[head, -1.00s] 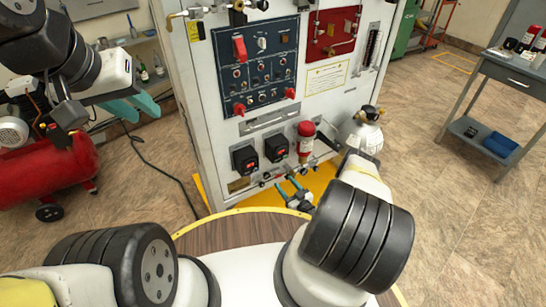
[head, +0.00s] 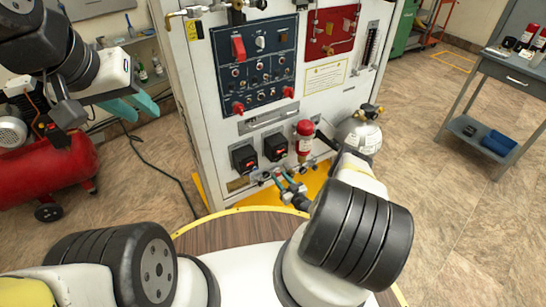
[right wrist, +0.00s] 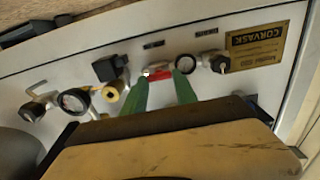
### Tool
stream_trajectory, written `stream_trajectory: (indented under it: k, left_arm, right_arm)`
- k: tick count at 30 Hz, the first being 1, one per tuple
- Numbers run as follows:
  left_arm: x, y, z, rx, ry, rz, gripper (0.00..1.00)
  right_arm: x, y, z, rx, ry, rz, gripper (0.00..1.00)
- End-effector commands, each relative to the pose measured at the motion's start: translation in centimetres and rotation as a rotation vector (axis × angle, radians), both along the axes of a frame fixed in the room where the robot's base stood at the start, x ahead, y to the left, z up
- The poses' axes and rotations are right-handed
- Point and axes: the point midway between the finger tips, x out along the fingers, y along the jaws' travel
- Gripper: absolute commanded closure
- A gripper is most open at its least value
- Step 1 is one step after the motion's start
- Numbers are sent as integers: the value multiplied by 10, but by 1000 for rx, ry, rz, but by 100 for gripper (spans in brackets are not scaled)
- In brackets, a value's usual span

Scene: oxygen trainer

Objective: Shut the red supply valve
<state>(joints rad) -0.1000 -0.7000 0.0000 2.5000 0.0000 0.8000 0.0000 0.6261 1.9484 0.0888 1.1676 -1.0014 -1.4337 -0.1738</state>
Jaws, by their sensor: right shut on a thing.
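The red supply valve (right wrist: 158,74) shows in the right wrist view as a small red handle low on the pale panel, among fittings and gauges. My right gripper (right wrist: 161,77) has its two green fingers on either side of the red handle and is shut on it. In the head view my right gripper (head: 283,178) is at the lower front of the cabinet, and the small handle is mostly hidden there. My left gripper (head: 145,108) is empty in the air left of the cabinet, its teal fingers apart.
The cabinet (head: 295,115) carries switches and a red-capped cylinder (head: 304,138). A white gas bottle (head: 360,135) stands to its right. A black fitting (right wrist: 110,68) and a gauge (right wrist: 74,101) sit left of the red handle. A red compressor tank (head: 55,172) is at the left.

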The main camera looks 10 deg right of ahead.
Motion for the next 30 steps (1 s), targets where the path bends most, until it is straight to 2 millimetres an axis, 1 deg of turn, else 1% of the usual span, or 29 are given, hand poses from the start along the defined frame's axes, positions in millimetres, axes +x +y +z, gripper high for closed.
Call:
stream_trajectory:
  k: [5, 11, 17, 30]
  left_arm:
    - [0, 0, 0, 0, 0, 0, 72]
    - [0, 0, 0, 0, 0, 0, 72]
    - [0, 0, 0, 0, 0, 0, 72]
    - [0, 0, 0, 0, 0, 0, 72]
  right_arm:
    - [0, 0, 0, 22, 8, 0, 100]
    - [0, -1, 0, 104, 38, 0, 100]
    - [0, -2, 0, 253, 92, -1, 100]
    - [1, -3, -2, 647, 235, -1, 100]
